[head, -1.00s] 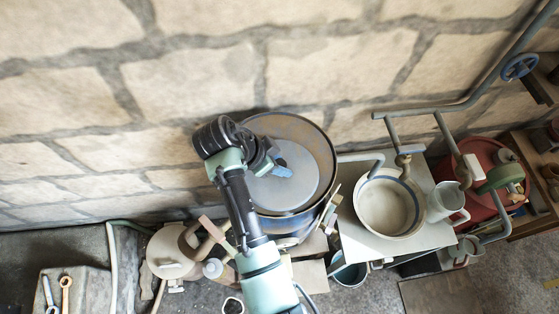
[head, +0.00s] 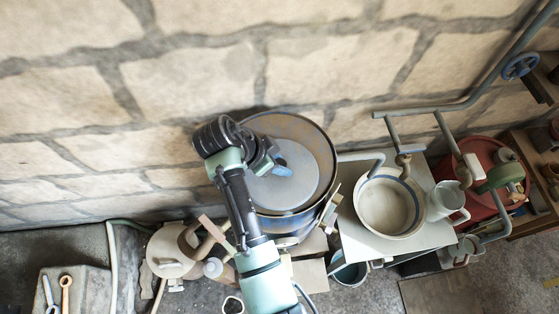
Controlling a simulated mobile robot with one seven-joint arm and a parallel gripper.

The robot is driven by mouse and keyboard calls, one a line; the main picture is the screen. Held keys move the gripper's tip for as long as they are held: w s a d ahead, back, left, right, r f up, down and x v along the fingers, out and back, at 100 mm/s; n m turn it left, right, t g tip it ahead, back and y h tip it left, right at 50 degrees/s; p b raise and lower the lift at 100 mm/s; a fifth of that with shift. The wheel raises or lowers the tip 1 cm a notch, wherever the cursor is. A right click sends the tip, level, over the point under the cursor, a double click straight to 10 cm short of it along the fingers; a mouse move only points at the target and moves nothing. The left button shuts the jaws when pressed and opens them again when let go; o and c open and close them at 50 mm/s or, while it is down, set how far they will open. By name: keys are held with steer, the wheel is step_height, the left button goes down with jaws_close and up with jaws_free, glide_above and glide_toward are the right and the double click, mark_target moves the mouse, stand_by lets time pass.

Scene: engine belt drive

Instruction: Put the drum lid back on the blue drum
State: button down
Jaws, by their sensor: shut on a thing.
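The blue drum (head: 318,215) stands against the stone wall, with a worn brownish rim. The drum lid (head: 303,182), a pale grey-blue disc, shows within the drum's rim outline. It looks smaller than the opening, and a dark gap shows between it and the far rim. I cannot tell whether it touches the drum or hangs above it. My gripper (head: 281,170) is over the lid's upper left part, shut on a blue piece at the lid, likely its handle. My arm hides the lid's left edge and the drum's left side.
Right of the drum, a bench holds a white basin (head: 390,204) with a blue band and a white jug (head: 446,201). A red container (head: 480,165) and pipes (head: 450,105) stand beyond. A beige lidded vessel (head: 172,252) stands left of my arm.

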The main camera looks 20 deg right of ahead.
steer(key=shift+c, duration=2)
jaws_free()
steer(key=shift+f, duration=0.1)
steer(key=p+v, duration=0.1)
steer(key=v, duration=1.2)
